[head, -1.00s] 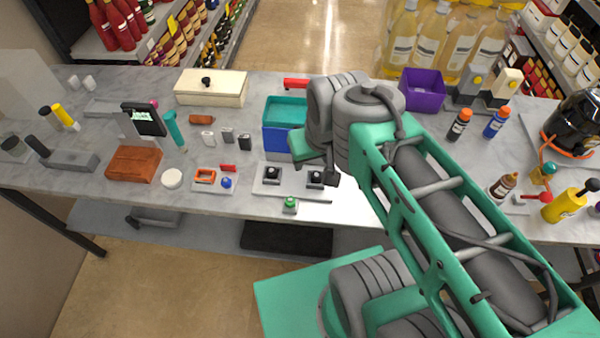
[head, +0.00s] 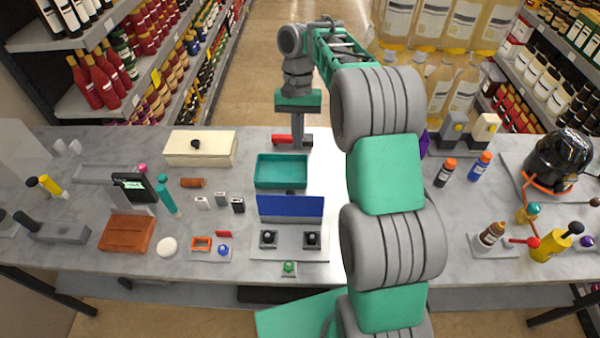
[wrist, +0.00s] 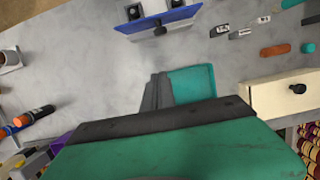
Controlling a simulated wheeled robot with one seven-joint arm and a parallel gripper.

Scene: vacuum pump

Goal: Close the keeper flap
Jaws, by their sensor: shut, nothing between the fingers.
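A blue panel (head: 290,208), which looks like the keeper flap, stands raised at the back of a grey plate (head: 290,254) bearing two black knobbed blocks (head: 268,239). In the wrist view the panel (wrist: 160,24) is at the top, with a black knob (wrist: 159,31) on its near side. My gripper (head: 297,145) points down beyond the panel, near the far right corner of a teal tray (head: 281,170). Its grey fingers (wrist: 158,84) are shut and empty, apart from the panel.
A cream box (head: 200,148) is left of the tray. A green knob (head: 289,268) sits at the plate's front. Small boxes (head: 220,203) stand left of the panel. Bare tabletop shows right of the plate.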

